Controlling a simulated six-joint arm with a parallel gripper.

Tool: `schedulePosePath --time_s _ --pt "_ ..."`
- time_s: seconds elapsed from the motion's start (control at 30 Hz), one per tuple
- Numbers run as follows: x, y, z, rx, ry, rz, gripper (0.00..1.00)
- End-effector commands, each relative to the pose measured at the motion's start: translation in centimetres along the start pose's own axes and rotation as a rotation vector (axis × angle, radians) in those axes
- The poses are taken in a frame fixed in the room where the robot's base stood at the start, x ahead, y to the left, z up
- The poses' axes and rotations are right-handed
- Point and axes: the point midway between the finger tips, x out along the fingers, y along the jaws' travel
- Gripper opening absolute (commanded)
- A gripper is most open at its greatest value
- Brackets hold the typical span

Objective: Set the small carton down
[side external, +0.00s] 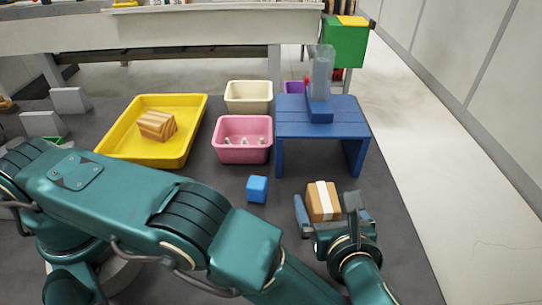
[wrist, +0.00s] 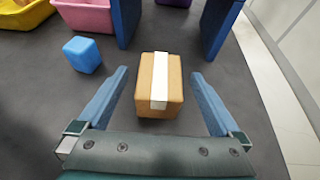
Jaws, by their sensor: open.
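The small carton (side external: 317,203) is an orange-brown box with a white strip over its top. It stands on the dark grey mat in front of the blue table, and it also shows in the wrist view (wrist: 174,88). My gripper (side external: 327,214) is open, with its fingers spread on either side of the carton. In the wrist view a gap of mat shows between each finger and the carton, and my gripper (wrist: 160,76) holds nothing.
A blue cube (side external: 257,189) lies left of the carton. A blue table (side external: 322,133) stands behind it. A pink bin (side external: 243,155), a cream bin (side external: 249,110) and a yellow tray (side external: 186,158) with a wooden block (side external: 157,125) are further left. Bare mat lies around the carton.

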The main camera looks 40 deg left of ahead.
Motion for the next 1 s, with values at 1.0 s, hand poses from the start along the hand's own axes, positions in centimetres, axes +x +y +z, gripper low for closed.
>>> schedulePosePath --time_s 1.0 --pt "-3.8 -14.1 18.2 -0.038 0.023 -0.735 1.00"
